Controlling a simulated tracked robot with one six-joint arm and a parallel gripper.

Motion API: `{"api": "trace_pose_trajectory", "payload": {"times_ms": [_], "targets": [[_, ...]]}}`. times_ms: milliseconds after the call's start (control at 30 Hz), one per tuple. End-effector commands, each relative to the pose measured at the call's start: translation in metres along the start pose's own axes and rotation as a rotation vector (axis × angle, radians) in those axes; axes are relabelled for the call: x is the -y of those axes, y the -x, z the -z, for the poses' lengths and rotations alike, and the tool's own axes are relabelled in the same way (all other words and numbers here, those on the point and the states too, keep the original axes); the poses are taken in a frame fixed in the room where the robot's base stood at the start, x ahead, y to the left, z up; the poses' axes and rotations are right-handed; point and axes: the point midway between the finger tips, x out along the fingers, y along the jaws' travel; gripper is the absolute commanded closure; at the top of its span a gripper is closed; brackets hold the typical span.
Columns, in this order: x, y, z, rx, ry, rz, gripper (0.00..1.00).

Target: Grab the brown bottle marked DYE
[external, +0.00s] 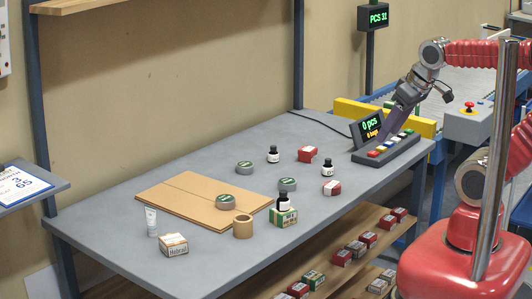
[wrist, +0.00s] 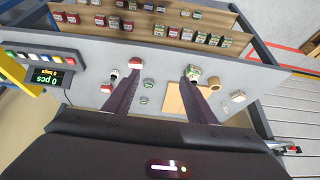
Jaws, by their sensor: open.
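Three small dark bottles with black caps and white labels are on the grey table in the external view. One bottle (external: 273,156) stands at the back, one bottle (external: 327,168) to the right between two red boxes, and one bottle (external: 283,201) at the front by a green-and-white box. I cannot read DYE on any label or tell which is brown. My gripper (external: 391,124) is raised over the table's right end by the button panel, apart from the bottles. In the wrist view my gripper (wrist: 162,76) has its two purple fingers spread, with nothing held between them.
Red boxes (external: 307,154), green-topped tins (external: 244,168), a tape roll (external: 242,227), a white tube (external: 151,221) and a white box (external: 173,245) stand around a cardboard sheet (external: 174,196). The button panel (external: 386,148) and display (external: 370,127) occupy the right end. Boxes fill the shelf below.

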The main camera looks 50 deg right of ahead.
Motion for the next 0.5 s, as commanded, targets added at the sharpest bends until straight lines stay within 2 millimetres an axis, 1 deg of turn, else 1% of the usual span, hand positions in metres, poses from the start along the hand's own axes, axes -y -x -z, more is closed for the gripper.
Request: {"api": "trace_pose_trajectory", "payload": {"times_ms": [33, 167, 400, 500], "targets": [[0.0000, 0.0000, 0.0000, 0.000, 0.000, 0.000, 0.53], [0.0000, 0.0000, 0.0000, 0.000, 0.000, 0.000, 0.61], [-0.0005, -0.0001, 0.0006, -0.001, 0.000, -0.001, 0.61], [-0.0051, -0.0037, 0.0048, -0.008, -0.005, -0.013, 0.61]]}}
